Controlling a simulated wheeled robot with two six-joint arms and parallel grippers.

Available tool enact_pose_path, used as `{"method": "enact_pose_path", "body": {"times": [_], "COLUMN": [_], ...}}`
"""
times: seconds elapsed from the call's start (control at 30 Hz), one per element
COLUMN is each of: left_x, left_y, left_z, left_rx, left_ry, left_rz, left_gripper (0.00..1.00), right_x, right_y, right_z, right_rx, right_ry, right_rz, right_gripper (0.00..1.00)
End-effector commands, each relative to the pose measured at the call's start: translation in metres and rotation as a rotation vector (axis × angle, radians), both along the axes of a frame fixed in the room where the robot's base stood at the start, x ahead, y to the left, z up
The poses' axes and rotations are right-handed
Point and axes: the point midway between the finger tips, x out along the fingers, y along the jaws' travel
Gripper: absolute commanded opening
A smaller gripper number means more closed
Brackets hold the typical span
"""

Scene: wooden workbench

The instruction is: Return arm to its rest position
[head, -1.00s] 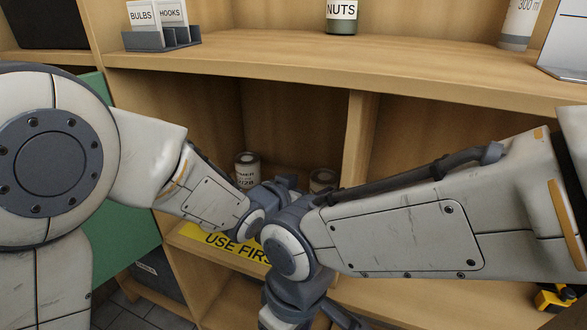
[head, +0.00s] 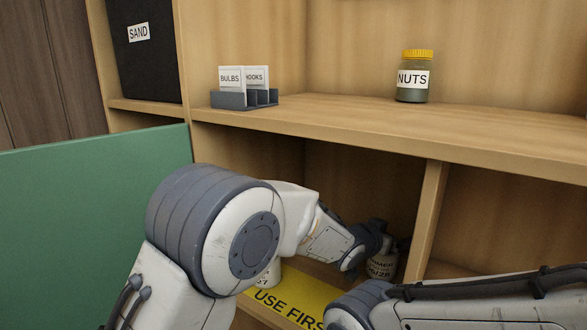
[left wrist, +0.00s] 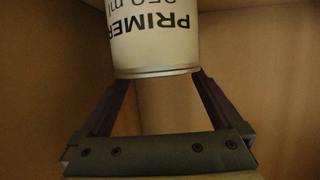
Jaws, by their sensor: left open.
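My left arm reaches from the bottom left into the lower shelf compartment. My right arm (head: 470,305) crosses the bottom right of the head view. Its gripper is not in view.
A second can (head: 266,276) is partly hidden behind my left arm, near a yellow "USE FIRST" strip (head: 300,308). A divider (head: 428,215) stands right of the primer can. Above are a card holder (head: 232,100) and a nuts jar (head: 413,78). A green panel (head: 80,230) is left.

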Motion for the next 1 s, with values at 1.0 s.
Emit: {"method": "enact_pose_path", "body": {"times": [1.0], "left_x": [-0.024], "left_y": [0.025], "left_z": [-0.017], "left_rx": [0.000], "left_ry": [0.000], "left_rz": [0.001], "left_gripper": [1.00], "right_x": [0.000], "right_y": [0.000], "right_z": [-0.006], "right_rx": [0.000], "right_ry": [0.000], "right_rz": [0.000], "right_gripper": [1.00]}}
